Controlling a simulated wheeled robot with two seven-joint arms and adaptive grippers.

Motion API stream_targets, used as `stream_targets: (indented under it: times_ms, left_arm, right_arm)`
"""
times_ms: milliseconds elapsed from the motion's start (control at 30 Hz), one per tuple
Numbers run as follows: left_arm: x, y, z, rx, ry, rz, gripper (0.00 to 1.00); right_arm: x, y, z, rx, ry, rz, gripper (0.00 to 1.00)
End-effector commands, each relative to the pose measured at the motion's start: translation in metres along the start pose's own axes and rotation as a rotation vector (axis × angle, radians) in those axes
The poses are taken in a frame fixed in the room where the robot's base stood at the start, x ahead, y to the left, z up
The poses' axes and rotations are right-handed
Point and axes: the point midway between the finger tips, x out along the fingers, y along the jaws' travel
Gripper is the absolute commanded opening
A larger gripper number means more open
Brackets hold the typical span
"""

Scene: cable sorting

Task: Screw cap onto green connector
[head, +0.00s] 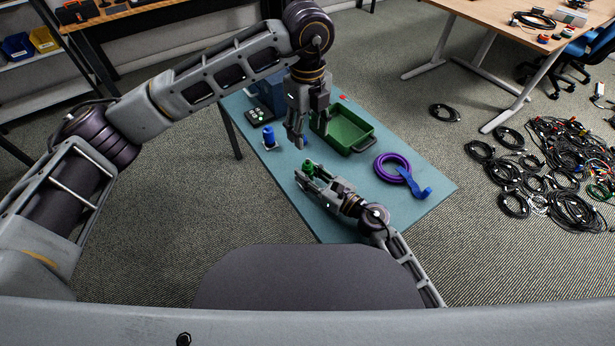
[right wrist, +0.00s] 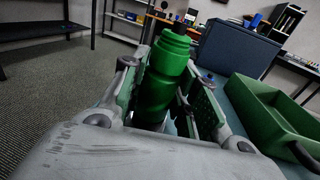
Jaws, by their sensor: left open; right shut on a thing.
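The green connector (head: 308,169) is a ribbed green cylinder, held upright above the table. My right gripper (head: 311,176) is shut on it. In the right wrist view the green connector (right wrist: 161,85) stands between the finger pads, its narrower ringed top uppermost. A small dark piece (right wrist: 180,27) shows at its top; I cannot tell whether it is part of the connector or behind it. My left gripper (head: 297,140) is open, pointing down, above and slightly left of the connector and apart from it. I cannot make out a separate cap, in the left fingers or elsewhere.
On the blue-green table (head: 335,226) are a green tray (head: 361,150), a purple cable coil (head: 381,168) with a blue strap (head: 419,187), a blue cylinder (head: 268,135) on a pale base, and a dark blue case (head: 268,92). The table's front-left is clear. Cables lie on the floor at right.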

Motion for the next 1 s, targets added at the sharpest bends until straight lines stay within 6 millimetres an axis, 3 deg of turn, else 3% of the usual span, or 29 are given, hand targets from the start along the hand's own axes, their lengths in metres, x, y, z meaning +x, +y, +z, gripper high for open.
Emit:
stream_targets:
  times_ms: [400, 1000]
  left_arm:
    - [0.0, 0.0001, 0.0, -0.229, 0.0, 0.0, 0.53]
    - [0.0043, 0.0003, 0.0, -0.24, 0.0, 0.001, 0.53]
  right_arm:
    - [0.0, 0.0001, -0.0001, 0.0, 0.0, 0.0, 0.0]
    - [0.0, 0.0001, -0.0001, 0.0, 0.0, 0.0, 0.0]
